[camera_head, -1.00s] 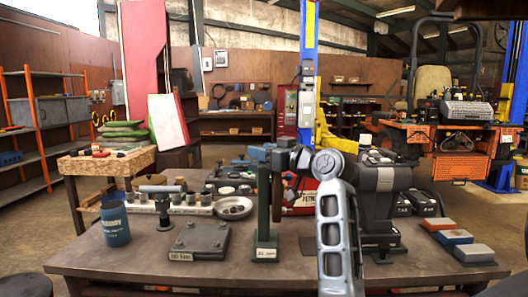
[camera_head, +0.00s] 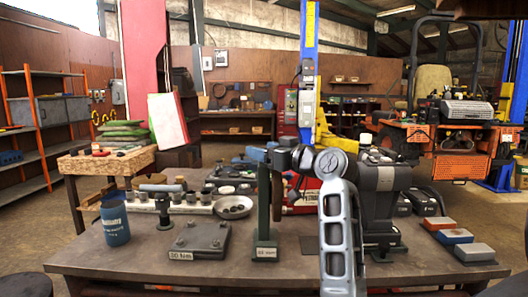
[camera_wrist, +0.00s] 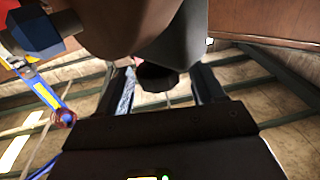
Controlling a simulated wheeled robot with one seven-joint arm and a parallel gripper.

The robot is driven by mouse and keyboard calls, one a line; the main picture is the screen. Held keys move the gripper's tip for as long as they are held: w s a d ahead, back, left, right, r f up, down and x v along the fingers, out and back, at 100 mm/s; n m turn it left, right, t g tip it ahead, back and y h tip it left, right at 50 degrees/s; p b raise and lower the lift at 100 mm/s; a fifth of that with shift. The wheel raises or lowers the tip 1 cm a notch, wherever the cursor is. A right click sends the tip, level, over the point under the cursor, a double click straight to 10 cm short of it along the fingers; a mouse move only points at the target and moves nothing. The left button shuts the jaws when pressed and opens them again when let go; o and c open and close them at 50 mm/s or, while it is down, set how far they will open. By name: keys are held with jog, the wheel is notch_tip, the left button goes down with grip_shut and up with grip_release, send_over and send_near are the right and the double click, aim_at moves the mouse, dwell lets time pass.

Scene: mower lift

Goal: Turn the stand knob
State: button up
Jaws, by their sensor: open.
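A dark green upright stand (camera_head: 263,205) with a labelled foot stands at the front middle of the bench in the head view. A blue-grey faceted part (camera_head: 257,154) sits at its top; a similar blue part (camera_wrist: 36,30) shows at upper left in the wrist view. My gripper (camera_wrist: 163,74) is open, its two dark fingers apart. A dark round knob-like end (camera_wrist: 157,78) shows between the fingers, below a large brown-grey rounded body (camera_wrist: 125,22). I cannot tell whether the fingers touch it. In the head view, the stand and my arm mostly hide my gripper.
A bolted plate block (camera_head: 200,242), a blue cup (camera_head: 115,222) and a round dish (camera_head: 234,207) lie left of the stand. A dark machine (camera_head: 382,190) and several coloured blocks (camera_head: 456,237) are to the right. The bench front between is mostly clear.

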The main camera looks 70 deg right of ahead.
jog(key=b+v, duration=0.1)
jog(key=v, duration=0.6)
jog(key=shift+s+f, duration=0.1)
jog(key=shift+s, duration=0.1)
dwell(0.4)
